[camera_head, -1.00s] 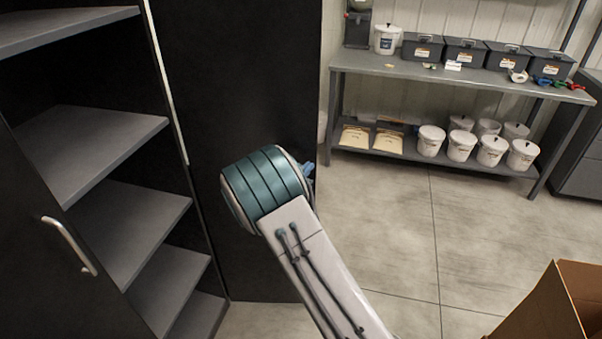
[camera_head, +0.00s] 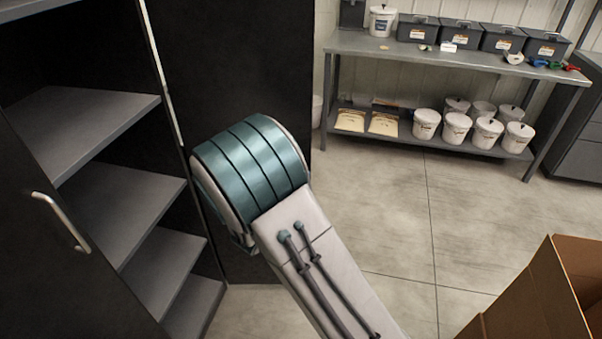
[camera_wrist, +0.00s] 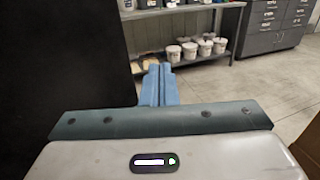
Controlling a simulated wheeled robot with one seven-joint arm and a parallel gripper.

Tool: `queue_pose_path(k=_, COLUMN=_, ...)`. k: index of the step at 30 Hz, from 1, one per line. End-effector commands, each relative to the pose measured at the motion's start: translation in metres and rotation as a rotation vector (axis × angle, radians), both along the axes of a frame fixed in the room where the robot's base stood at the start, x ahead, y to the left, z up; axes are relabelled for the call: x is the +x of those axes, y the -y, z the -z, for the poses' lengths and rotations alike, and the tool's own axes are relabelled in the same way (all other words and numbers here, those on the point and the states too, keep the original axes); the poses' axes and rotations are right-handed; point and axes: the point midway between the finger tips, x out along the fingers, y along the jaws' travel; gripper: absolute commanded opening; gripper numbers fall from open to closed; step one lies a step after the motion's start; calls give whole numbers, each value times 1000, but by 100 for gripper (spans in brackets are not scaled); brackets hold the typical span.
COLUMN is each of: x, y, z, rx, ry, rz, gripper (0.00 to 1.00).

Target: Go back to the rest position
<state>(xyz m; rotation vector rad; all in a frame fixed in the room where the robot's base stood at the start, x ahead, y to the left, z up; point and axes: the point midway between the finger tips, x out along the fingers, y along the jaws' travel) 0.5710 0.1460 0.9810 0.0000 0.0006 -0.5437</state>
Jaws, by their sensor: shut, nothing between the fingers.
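My gripper shows in the wrist view (camera_wrist: 159,84) as two blue fingers held together, with nothing between them. It is in the air, pointing toward the floor and the shelving bench. In the head view my arm rises from the bottom, with its teal joint in front of the black cabinet panel. The gripper itself is hidden behind that joint in the head view.
An open black cabinet (camera_head: 75,210) with empty grey shelves stands at the left. A grey bench (camera_head: 455,62) with bins and white buckets is at the back. A cardboard box (camera_head: 535,300) is at the lower right. The floor (camera_head: 385,220) between is clear.

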Motion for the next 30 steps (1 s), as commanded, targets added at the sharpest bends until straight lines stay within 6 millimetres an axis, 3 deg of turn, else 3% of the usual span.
queue_pose_path(k=6, x=-3, y=1, z=0, rx=0, ry=0, rz=2, gripper=0)
queue_pose_path(k=8, x=-6, y=16, z=-6, rx=44, ry=3, rz=54, gripper=0)
queue_pose_path(k=11, x=-18, y=55, z=-17, rx=162, ry=8, rz=190, gripper=0)
queue_pose_path(k=15, x=-54, y=118, z=-30, rx=407, ry=30, rz=450, gripper=0)
queue_pose_path(k=21, x=-120, y=176, z=-38, rx=776, ry=94, rz=802, gripper=0)
queue_pose_path(k=25, x=-163, y=194, z=-40, rx=1022, ry=156, rz=1012, gripper=0)
queue_pose_path(k=30, x=-213, y=196, z=-45, rx=1349, ry=263, rz=1255, gripper=0)
